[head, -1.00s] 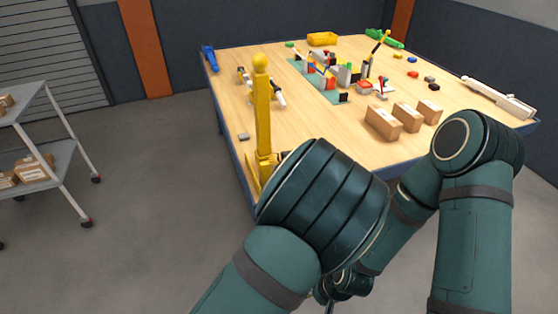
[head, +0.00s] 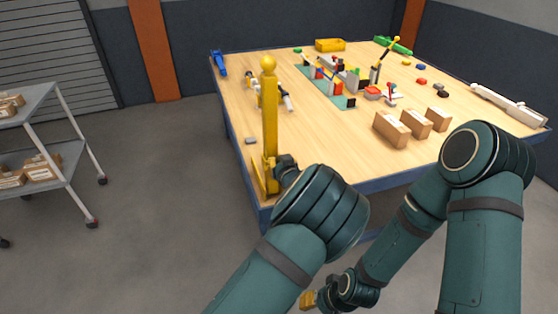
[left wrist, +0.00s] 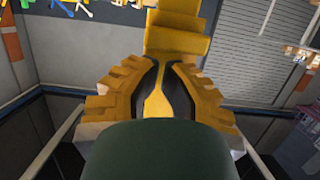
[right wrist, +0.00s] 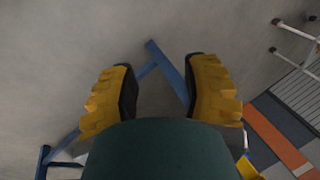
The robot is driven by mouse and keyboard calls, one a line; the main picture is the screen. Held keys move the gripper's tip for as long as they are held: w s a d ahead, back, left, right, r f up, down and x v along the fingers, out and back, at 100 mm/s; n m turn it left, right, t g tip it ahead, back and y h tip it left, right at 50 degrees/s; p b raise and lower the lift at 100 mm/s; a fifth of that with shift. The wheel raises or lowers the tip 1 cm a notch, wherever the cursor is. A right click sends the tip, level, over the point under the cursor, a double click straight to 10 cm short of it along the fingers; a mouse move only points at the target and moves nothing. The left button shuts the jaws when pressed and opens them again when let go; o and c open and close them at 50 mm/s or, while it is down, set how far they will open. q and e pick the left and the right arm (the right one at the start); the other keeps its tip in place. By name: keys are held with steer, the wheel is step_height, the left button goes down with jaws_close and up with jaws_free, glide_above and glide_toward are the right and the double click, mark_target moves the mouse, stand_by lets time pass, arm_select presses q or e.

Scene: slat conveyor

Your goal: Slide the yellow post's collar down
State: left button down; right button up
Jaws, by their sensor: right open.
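The yellow post (head: 269,105), with a round knob on top, stands upright at the table's near-left corner. My left gripper (head: 268,178) is at its lower part, partly hidden by my left forearm. In the left wrist view its fingers (left wrist: 165,75) are drawn together with a yellow part between them. The stepped yellow block just beyond the fingertips looks like the collar (left wrist: 178,46); its exact edges are hard to tell from the post. My right gripper (right wrist: 160,75) is open and empty over the floor; it shows small at the bottom of the head view (head: 309,299).
The wooden table (head: 325,155) carries several brown boxes (head: 391,128), a green mat with coloured parts, and a yellow bin (head: 330,45). A small grey block (head: 251,141) lies left of the post. A grey cart (head: 60,150) stands on the floor at left.

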arm_select(q)
step_height(320, 180, down, 8)
steer(key=b, duration=0.4)
steer(key=shift+r, duration=0.25)
arm_select(e)
steer(key=f, duration=0.2)
steer(key=s+f, duration=0.1)
steer(key=f, duration=0.1)
steer(key=shift+s+a+f, duration=0.1)
steer(key=shift+f, duration=0.1)
arm_select(q)
steer(key=shift+r, duration=0.1)
